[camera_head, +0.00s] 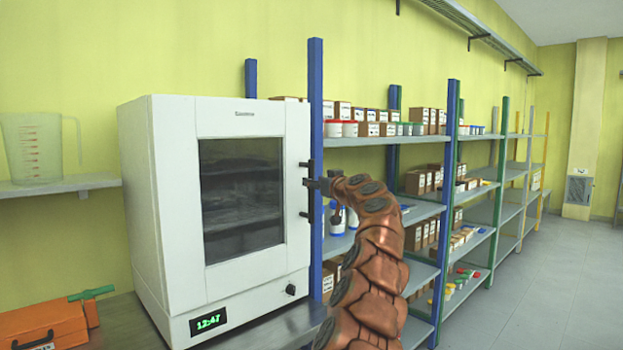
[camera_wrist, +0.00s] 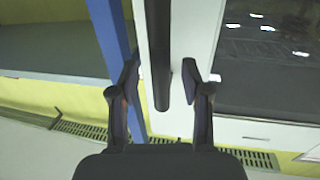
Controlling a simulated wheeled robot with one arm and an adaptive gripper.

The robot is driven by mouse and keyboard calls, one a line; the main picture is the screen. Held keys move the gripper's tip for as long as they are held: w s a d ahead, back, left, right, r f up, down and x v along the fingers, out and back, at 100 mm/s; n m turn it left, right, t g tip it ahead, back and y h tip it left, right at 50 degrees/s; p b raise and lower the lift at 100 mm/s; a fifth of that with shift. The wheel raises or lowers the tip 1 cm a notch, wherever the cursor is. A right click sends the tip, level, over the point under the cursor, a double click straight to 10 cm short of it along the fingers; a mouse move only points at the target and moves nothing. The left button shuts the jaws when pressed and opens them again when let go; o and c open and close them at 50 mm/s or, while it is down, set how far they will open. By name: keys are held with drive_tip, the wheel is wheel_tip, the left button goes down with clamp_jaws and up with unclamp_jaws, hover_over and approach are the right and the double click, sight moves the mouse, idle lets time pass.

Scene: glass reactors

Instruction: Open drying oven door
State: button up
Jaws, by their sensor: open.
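The white drying oven (camera_head: 160,200) stands on a bench in the head view, with its door (camera_head: 240,270) shut. The door has a dark window (camera_head: 242,200). A black vertical handle (camera_head: 309,205) is on the door's right edge. My gripper (camera_head: 318,185) is at the handle, partly hidden by my arm. In the wrist view my open gripper (camera_wrist: 161,80) has one finger on each side of the dark handle bar (camera_wrist: 158,45), with visible gaps. I cannot tell whether either finger touches it.
A blue shelf post (camera_head: 316,130) stands close to the oven's right side. Shelves (camera_head: 400,212) with boxes and jars run behind my arm. An orange toolbox (camera_head: 45,325) and a beaker (camera_head: 35,148) are at the left. The floor (camera_head: 540,290) at the right is clear.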

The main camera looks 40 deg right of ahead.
drive_tip(key=shift+p+x, duration=0.65)
drive_tip(key=shift+x, duration=0.55)
drive_tip(key=shift+w, duration=0.1)
clamp_jaws()
